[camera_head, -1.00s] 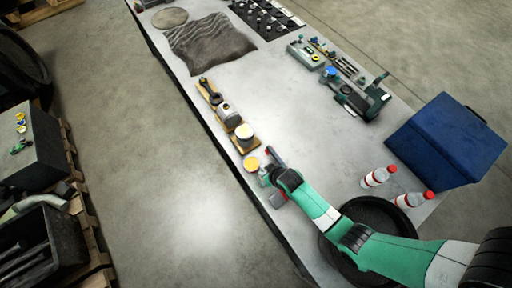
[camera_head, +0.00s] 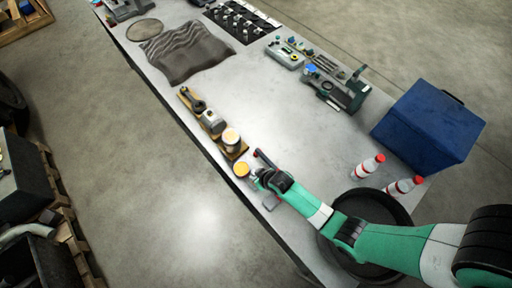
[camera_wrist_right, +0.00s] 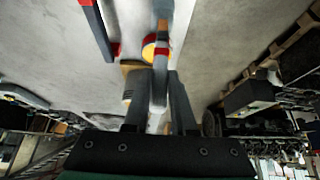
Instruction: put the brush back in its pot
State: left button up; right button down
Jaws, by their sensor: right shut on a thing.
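My right gripper (camera_head: 258,178) is low over the near left edge of the bench, just right of a small round pot (camera_head: 242,169) with a yellow top. In the right wrist view its fingers (camera_wrist_right: 159,95) are shut on a slim grey thing with a red band, which I take to be the brush (camera_wrist_right: 162,62). The brush points away from the gripper and crosses in front of the pot's yellow top (camera_wrist_right: 148,48), hiding part of it. I cannot tell whether the brush touches the pot. My left gripper is not in view.
A dark bar with a red end (camera_head: 265,158) lies close beside the gripper. A wooden board with engine parts (camera_head: 212,122) and a pale cup (camera_head: 231,139) stands behind the pot. Red-capped bottles (camera_head: 367,166), a black round tray (camera_head: 408,212) and a blue box (camera_head: 430,125) are right.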

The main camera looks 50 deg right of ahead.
jog(key=shift+f+b, duration=2.55)
jog(key=shift+f, duration=0.55)
jog(key=c, duration=0.7)
grip_release()
jog(key=shift+r, duration=0.1)
jog(key=shift+o, duration=0.2)
